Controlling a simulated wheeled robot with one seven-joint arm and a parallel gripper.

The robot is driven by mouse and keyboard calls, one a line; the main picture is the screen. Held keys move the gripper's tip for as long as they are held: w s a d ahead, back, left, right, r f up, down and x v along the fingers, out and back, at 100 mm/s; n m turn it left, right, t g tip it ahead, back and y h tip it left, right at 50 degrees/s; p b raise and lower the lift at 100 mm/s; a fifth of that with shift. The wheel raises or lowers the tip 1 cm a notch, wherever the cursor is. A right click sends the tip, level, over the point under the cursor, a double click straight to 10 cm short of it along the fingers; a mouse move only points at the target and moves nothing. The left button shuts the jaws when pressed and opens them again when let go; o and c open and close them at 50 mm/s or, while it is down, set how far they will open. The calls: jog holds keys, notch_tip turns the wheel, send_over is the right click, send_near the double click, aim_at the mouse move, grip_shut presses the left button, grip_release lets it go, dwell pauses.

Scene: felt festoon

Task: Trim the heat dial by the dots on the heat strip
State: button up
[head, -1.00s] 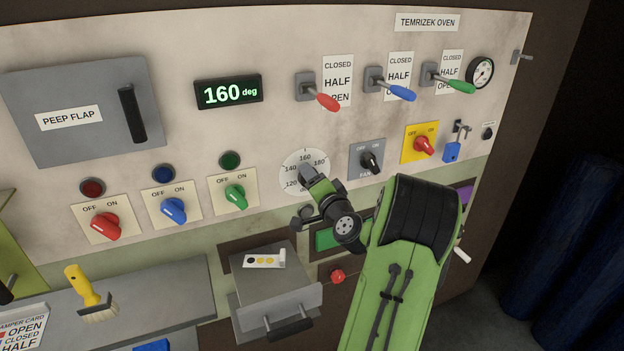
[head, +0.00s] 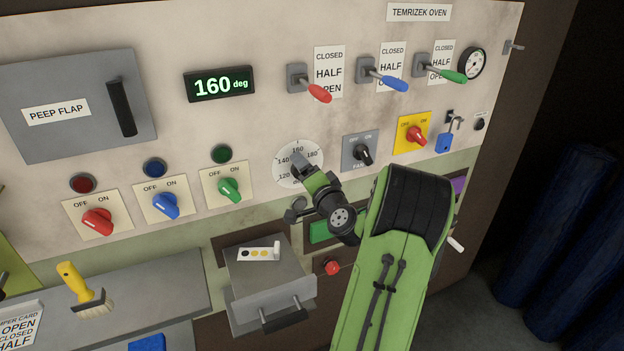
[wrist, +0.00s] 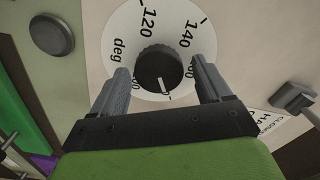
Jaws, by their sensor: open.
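My gripper (wrist: 160,74) is open, with one finger on each side of the knob and visible gaps. I cannot tell how deep the fingers reach. In the head view my gripper (head: 301,163) is at the dial. The heat strip (head: 260,252) is a small white card with a dark dot and yellow dots, lying on a grey box.
A green display (head: 219,84) reads 160 deg. Three OFF/ON switches, red, blue and green (head: 228,188), are left of the dial. A black fan switch (head: 362,154) is close on the right. Red, blue and green levers (head: 438,69) are above.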

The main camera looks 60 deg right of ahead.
jog(key=b+v, duration=0.4)
jog(key=v, duration=1.1)
jog(key=shift+s, duration=0.2)
jog(key=shift+w+a, duration=0.1)
